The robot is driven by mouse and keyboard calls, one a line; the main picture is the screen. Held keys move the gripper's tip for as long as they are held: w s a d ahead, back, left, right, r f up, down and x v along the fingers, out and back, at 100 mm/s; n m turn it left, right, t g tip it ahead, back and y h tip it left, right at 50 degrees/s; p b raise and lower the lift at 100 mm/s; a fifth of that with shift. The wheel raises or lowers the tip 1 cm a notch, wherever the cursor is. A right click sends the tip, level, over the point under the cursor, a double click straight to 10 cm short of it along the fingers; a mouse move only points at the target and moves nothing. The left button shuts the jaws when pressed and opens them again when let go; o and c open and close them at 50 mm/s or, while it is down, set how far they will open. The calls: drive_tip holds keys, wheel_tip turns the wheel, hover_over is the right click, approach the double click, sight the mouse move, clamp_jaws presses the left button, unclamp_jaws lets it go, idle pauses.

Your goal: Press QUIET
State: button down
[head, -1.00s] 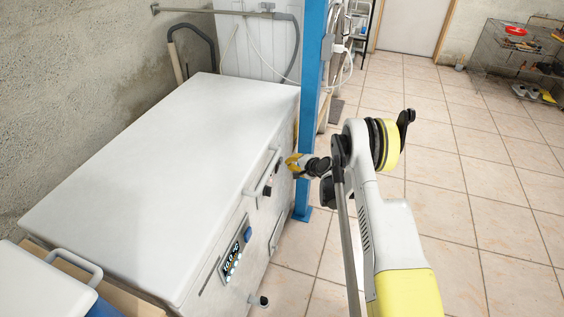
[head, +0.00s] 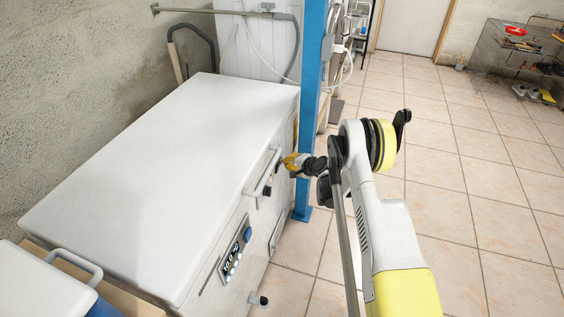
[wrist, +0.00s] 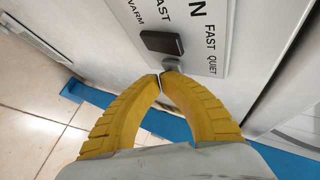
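A control panel (wrist: 188,17) on the front of a white chest-like machine (head: 170,180) shows in the wrist view, with the words FAST, QUIET and WARM. The QUIET label (wrist: 214,66) is at the panel's right edge. A black rectangular control (wrist: 161,42) sits left of it, and a small grey control (wrist: 172,64) lies just below the black one. My gripper (wrist: 162,76) has its yellow fingertips together with nothing visible between them, right at the grey control. I cannot tell whether they touch it. In the head view my gripper (head: 285,162) is against the machine's front, partly hiding the panel.
A handle (head: 263,173) sticks out from the machine's front beside my gripper. A display (head: 231,256) with a blue button (head: 247,234) is nearer. A blue post (head: 309,100) stands just behind my gripper. The tiled floor (head: 480,200) to the right is clear.

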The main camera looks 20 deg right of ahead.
drive_tip(key=shift+w+a, duration=0.15)
drive_tip(key=shift+a, duration=0.1)
drive_tip(key=shift+d, duration=0.1)
idle(0.5)
drive_tip(key=shift+s+d, duration=0.5)
drive_tip(key=shift+d, duration=0.05)
drive_tip(key=shift+d, duration=0.1)
drive_tip(key=s+d, duration=0.1)
drive_tip(key=d, duration=0.1)
drive_tip(key=s+d, duration=0.2)
idle(0.3)
drive_tip(key=shift+a, duration=0.1)
idle(0.5)
